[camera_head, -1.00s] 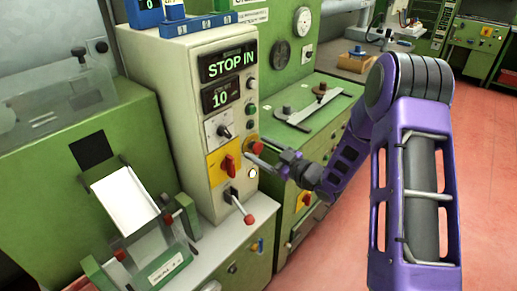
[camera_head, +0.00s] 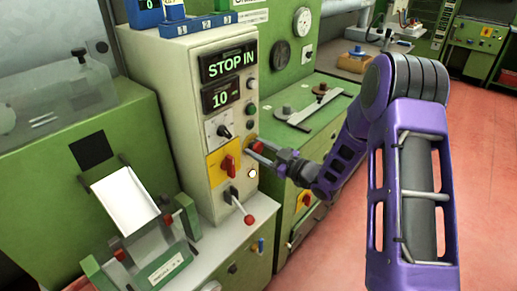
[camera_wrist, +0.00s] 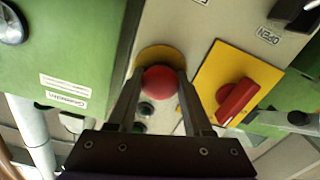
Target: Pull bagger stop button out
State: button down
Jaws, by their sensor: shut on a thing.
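The red stop button (camera_wrist: 159,82) sits on a yellow round base (camera_wrist: 158,53) on the cream bagger panel in the wrist view. My gripper (camera_wrist: 160,80) has one finger on each side of the button and is shut on it. A lower display (camera_head: 220,95) reads "10".
A red rotary switch on a yellow plate (camera_wrist: 238,97) is close beside the button. Below it in the head view, a lever with a red knob (camera_head: 249,219) sticks out. Small round buttons (camera_head: 250,109) lie above the stop button. A green counter (camera_head: 325,112) stands behind my gripper.

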jog(key=shift+s+d+f+b, duration=0.2)
jog(key=shift+s+d+b, duration=0.05)
jog(key=shift+d+b, duration=0.2)
jog(key=shift+s+d, duration=0.15)
jog(key=shift+c, duration=1.5)
grip_release()
jog(key=shift+r, duration=0.15)
jog(key=v, duration=1.7)
jog(key=shift+s, duration=0.25)
jog(key=shift+d, duration=0.15)
